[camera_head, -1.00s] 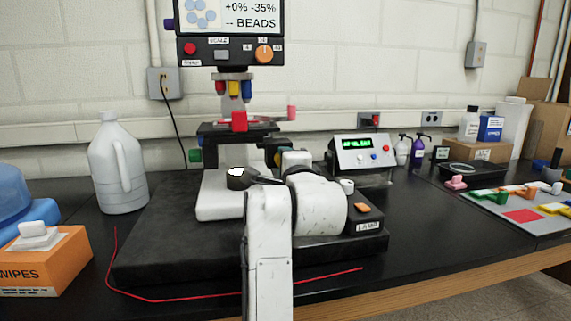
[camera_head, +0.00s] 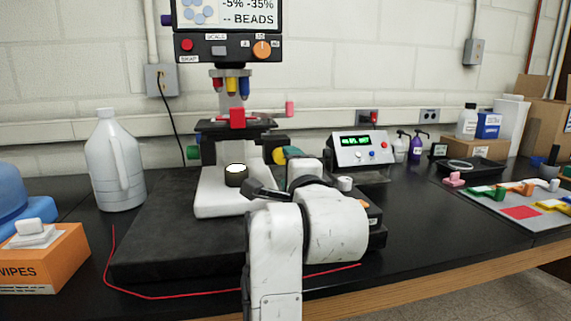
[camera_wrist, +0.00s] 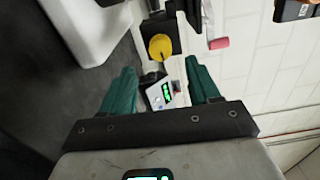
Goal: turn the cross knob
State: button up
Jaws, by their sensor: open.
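A microscope (camera_head: 228,188) with a white base stands on a black slab. A pink knob (camera_head: 289,108) hangs at the right of the stage and shows at the upper right of the wrist view (camera_wrist: 218,43). I cannot tell which one is the cross knob.
The screen (camera_head: 236,13) above reads -5% -35%. A white jug (camera_head: 116,165) and an orange wipes box (camera_head: 42,262) stand left. A box with a green display (camera_head: 363,150) stands right of the microscope. A red cord (camera_head: 170,297) lies along the front.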

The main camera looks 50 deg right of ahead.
jog(key=shift+v, duration=2.25)
jog(key=shift+f, duration=0.1)
